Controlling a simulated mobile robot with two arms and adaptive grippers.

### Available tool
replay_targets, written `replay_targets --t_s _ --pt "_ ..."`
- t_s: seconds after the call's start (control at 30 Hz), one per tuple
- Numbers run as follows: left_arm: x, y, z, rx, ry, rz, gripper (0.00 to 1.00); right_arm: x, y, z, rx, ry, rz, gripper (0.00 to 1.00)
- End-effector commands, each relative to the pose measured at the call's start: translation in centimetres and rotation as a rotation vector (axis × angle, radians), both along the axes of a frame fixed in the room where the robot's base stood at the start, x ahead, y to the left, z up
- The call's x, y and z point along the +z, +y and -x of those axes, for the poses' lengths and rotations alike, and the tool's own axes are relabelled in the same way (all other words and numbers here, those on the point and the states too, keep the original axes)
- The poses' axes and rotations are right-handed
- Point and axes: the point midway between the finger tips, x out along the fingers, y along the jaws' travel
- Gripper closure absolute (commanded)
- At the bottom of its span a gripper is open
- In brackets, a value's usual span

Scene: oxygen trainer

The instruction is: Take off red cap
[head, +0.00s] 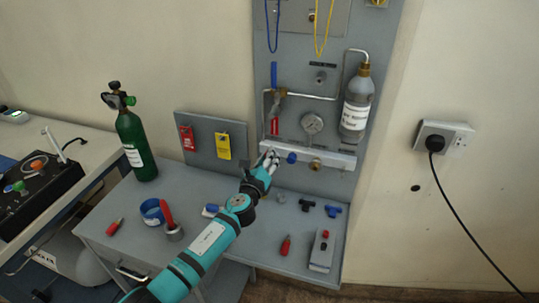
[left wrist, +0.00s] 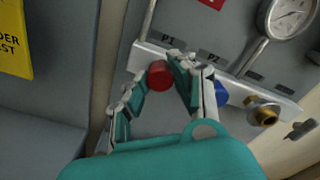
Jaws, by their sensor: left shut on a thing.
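The red cap (left wrist: 159,75) sits at the port marked P1 on the pale manifold bar (left wrist: 235,88) in the left wrist view. My left gripper (left wrist: 160,82) is shut on it, with one finger on either side. In the head view my left gripper (head: 268,162) reaches up to the left end of the bar (head: 335,158), and its fingers hide the red cap there. A blue cap (head: 291,158) is on the bar just right of the gripper; it also shows in the left wrist view (left wrist: 221,94). My right gripper is not in view.
A brass fitting (head: 315,164) is on the bar further right, below a gauge (head: 312,123) and a bottle (head: 357,103). Red and yellow tags (head: 223,146) hang at left. A green cylinder (head: 131,145) and loose tools stand or lie on the grey table (head: 190,192).

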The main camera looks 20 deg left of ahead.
Motion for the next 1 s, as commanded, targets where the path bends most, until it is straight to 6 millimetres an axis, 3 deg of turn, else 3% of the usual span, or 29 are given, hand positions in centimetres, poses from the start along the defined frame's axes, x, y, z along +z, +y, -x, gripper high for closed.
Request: replay_targets --t_s 0.1,0.37,0.6,0.83,1.0 --pt "-0.2 -0.1 0.0 0.0 0.004 0.19 1.0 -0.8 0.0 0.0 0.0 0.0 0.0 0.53" --pt "0.0 0.0 0.0 -0.001 0.006 0.229 1.0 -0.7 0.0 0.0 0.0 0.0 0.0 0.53" --pt "0.0 -0.1 0.0 0.0 0.016 0.524 1.0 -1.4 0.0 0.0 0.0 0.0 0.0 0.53" --pt "0.0 0.0 0.0 -0.001 0.017 0.538 1.0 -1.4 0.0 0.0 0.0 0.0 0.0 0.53" --pt "0.0 0.0 0.1 0.001 0.024 0.793 1.0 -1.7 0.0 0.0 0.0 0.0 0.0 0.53"
